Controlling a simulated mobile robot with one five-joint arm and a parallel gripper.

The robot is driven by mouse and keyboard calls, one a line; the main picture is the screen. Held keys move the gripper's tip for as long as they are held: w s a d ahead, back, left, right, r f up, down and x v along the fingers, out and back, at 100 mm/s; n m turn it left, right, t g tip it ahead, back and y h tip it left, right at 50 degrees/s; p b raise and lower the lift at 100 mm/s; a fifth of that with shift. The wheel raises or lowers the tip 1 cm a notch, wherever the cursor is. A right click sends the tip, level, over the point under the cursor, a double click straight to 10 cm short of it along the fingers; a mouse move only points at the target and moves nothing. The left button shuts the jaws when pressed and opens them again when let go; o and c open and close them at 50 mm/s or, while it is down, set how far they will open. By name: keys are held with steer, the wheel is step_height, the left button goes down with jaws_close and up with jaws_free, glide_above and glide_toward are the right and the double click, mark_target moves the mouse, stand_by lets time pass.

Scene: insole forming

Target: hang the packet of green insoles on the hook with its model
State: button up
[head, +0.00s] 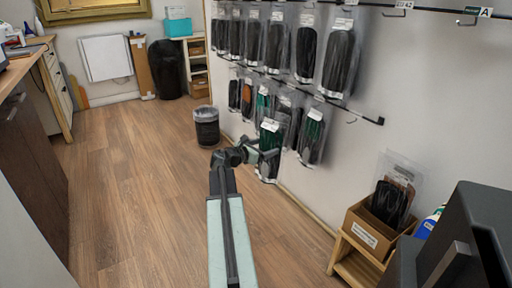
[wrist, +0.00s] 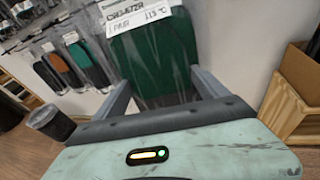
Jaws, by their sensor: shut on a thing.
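My gripper (head: 258,158) is shut on a clear packet of green insoles (head: 270,143), in front of the lower rail. In the wrist view the packet (wrist: 158,62) is upright between the two fingers of my gripper (wrist: 163,88), with a white label at its top reading "1 PAIR" and about "113 °C". A similar green packet (head: 312,138) hangs just right of it on the lower rail (head: 340,108). A bare hook (head: 351,120) shows near the right end of that rail. The model tag for this hook is too small to read.
Black insole packets (head: 305,50) hang along the upper rail; empty hooks (head: 397,13) show at its right. A cardboard box (head: 372,232) with packets stands on a wooden stand at lower right. A bin (head: 206,128) stands by the wall. The wooden floor to the left is clear.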

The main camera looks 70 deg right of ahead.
steer(key=shift+w, duration=0.2)
steer(key=shift+s+d, duration=0.75)
steer(key=shift+d, duration=0.35)
steer(key=shift+s+d, duration=0.7)
steer(key=shift+d, duration=0.45)
steer(key=shift+s+d, duration=0.75)
steer(key=shift+d, duration=0.35)
